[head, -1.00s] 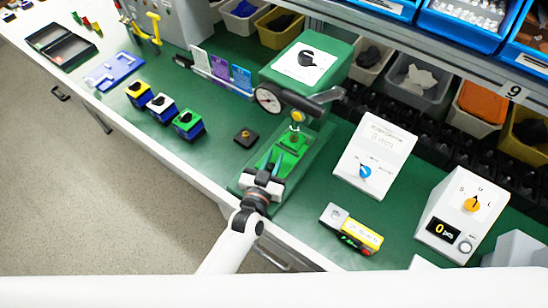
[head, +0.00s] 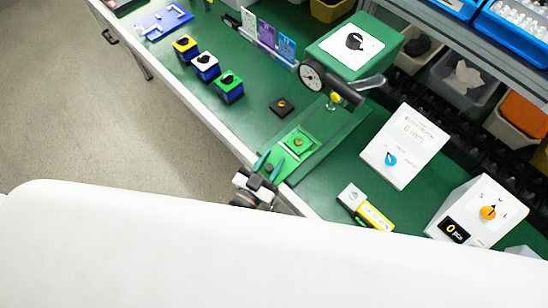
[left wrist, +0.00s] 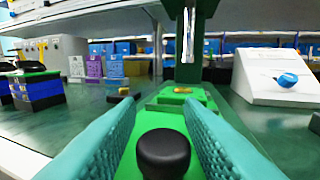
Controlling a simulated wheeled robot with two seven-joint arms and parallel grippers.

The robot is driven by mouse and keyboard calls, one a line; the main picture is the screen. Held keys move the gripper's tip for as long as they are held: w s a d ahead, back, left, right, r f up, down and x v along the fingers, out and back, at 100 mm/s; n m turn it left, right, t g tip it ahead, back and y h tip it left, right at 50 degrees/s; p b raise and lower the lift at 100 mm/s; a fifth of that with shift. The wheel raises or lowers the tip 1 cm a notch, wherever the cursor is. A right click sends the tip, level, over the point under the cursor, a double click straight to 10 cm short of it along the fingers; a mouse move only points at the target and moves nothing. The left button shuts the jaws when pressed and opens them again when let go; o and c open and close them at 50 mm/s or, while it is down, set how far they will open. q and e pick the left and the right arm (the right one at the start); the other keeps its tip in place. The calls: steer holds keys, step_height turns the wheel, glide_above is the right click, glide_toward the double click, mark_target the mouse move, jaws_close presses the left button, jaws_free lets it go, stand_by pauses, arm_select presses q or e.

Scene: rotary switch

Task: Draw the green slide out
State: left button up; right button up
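The green slide (head: 283,157) sticks out from the foot of the green press (head: 345,48) toward the table's front edge. A small brass-coloured piece (head: 299,142) sits on its plate, in front of the press ram. My left gripper (head: 269,166) is at the slide's front end, its teal fingers spread. In the left wrist view, the slide's black knob (left wrist: 163,152) stands between the fingers with a narrow gap on each side. The slide's plate (left wrist: 182,96) lies beyond the knob. My right gripper is not in view.
A yellow-and-grey device (head: 364,208) and a white box with a blue knob (head: 404,147) stand right of the press. Blue blocks with coloured tops (head: 207,68) and a small black square (head: 282,107) lie left. Bins line the back.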

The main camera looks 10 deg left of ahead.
arm_select(q)
steer(key=shift+o, duration=0.6)
steer(key=shift+s+r, duration=0.1)
steer(key=shift+s+a, duration=0.1)
steer(key=shift+s, duration=0.1)
steer(key=b+v, duration=0.2)
steer(key=v, duration=0.9)
steer(key=shift+s+a+b, duration=0.2)
steer(key=shift+s+b, duration=0.05)
steer(key=shift+b, duration=0.05)
